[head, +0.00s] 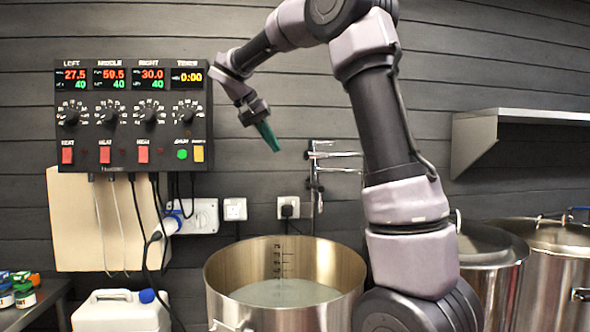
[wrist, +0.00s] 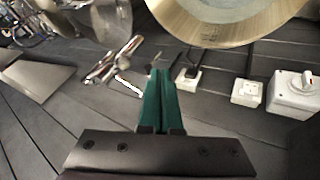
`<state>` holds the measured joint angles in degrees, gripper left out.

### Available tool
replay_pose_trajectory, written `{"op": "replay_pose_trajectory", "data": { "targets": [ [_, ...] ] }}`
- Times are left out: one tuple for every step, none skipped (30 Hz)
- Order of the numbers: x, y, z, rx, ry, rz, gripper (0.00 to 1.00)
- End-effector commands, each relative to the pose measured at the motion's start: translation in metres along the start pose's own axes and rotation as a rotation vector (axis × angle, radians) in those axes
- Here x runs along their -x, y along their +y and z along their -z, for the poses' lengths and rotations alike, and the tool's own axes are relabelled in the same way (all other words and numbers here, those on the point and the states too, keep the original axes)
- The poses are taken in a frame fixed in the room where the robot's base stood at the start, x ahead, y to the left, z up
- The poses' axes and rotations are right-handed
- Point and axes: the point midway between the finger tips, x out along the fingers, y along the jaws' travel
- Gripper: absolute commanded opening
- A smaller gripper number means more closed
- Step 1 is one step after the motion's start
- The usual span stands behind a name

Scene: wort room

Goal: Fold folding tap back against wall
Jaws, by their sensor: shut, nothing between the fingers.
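The folding tap (head: 333,155) is a chrome, jointed pipe fixed to the dark plank wall, with its arms pointing right, partly behind my arm. In the wrist view the tap (wrist: 113,65) shows left of the fingertips, apart from them. My gripper (head: 271,140) has green fingers pointing down, up and to the left of the tap in the head view. In the wrist view the gripper (wrist: 160,75) has its fingers together with nothing between them. The part of the tap to the right is hidden by my arm.
An open steel pot (head: 215,285) of liquid stands below the tap. Wall sockets (head: 235,209) are left of it. A control panel (head: 133,115) hangs at upper left. Lidded pots (head: 565,240) and a wall shelf (head: 475,130) are at right. A white canister (head: 120,312) stands lower left.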

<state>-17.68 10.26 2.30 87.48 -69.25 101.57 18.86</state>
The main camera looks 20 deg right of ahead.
Motion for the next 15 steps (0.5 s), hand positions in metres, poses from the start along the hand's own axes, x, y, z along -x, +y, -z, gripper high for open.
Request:
{"op": "replay_pose_trajectory", "data": {
  "targets": [
    [-0.006, 0.001, 0.0, 0.001, -0.002, -0.002, 0.0],
    [-0.01, 0.001, 0.0, 0.001, -0.002, -0.002, 0.0],
    [-0.017, 0.001, -0.001, 0.001, -0.003, -0.003, 0.0],
    [-0.023, 0.001, -0.001, 0.001, -0.003, -0.002, 0.0],
    [-0.029, 0.001, -0.001, 0.001, -0.004, -0.002, 0.0],
    [-0.038, 0.001, -0.001, 0.001, -0.005, -0.003, 0.0],
    [-0.044, 0.001, -0.001, 0.002, -0.004, -0.003, 0.0],
    [-0.051, 0.001, -0.001, 0.002, -0.004, -0.002, 0.0],
    [-0.06, 0.001, -0.001, 0.001, -0.005, -0.003, 0.0],
    [-0.067, 0.001, -0.001, 0.002, -0.005, -0.002, 0.0],
    [-0.073, 0.001, -0.001, 0.003, -0.004, -0.001, 0.0],
    [-0.081, 0.001, -0.001, 0.002, -0.004, -0.002, 0.0],
    [-0.087, 0.002, -0.001, 0.002, -0.004, -0.002, 0.0],
    [-0.093, 0.001, -0.001, 0.002, -0.004, -0.001, 0.0],
    [-0.099, 0.003, -0.001, 0.0, -0.004, 0.0, 0.0]
  ]
}}
